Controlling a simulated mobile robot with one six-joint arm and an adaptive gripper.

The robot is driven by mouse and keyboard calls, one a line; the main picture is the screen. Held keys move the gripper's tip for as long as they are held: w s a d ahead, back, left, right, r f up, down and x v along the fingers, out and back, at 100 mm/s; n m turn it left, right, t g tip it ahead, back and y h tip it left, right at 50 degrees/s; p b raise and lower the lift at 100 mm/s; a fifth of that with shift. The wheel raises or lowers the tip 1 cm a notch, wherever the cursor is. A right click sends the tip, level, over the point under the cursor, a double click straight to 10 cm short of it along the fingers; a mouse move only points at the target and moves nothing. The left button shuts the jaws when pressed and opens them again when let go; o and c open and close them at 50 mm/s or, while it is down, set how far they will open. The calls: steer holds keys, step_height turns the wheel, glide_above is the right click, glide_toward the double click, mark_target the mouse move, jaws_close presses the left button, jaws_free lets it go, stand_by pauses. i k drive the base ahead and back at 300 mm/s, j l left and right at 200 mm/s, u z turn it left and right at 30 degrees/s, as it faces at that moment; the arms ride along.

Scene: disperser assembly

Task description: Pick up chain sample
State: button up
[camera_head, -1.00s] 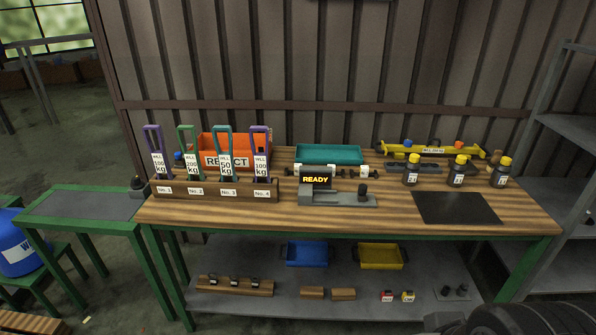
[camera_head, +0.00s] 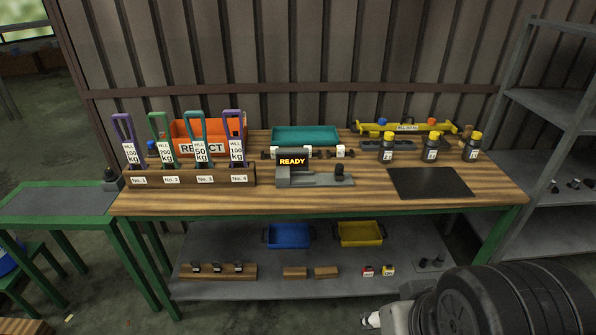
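No chain is clearly recognisable at this size. A wooden rack (camera_head: 190,177) at the left of the bench holds several upright coloured loops with WLL tags, over labels No. 1 to No. 4. The tags read 100, 200, 50 and 100 kg; whether any loop is a chain sample I cannot tell. A grey device with a READY display (camera_head: 293,161) stands in the middle of the bench. A large dark rounded part at the lower right seems to be my arm. My gripper's fingers do not show.
An orange REJECT bin (camera_head: 207,147), a teal tray (camera_head: 305,136) and a yellow beam (camera_head: 405,128) stand at the back. Three yellow-capped bottles stand behind a black mat (camera_head: 430,182). Blue (camera_head: 289,236) and yellow (camera_head: 359,234) trays sit on the lower shelf. Grey shelving (camera_head: 560,115) stands right.

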mark_target(272, 155)
steer(key=i+j+u, duration=0.25)
steer(key=i+u, duration=0.2)
steer(key=i, duration=0.6)
steer(key=i+l+u, duration=0.15)
steer(key=i+u, duration=0.25)
steer(key=i, duration=0.6)
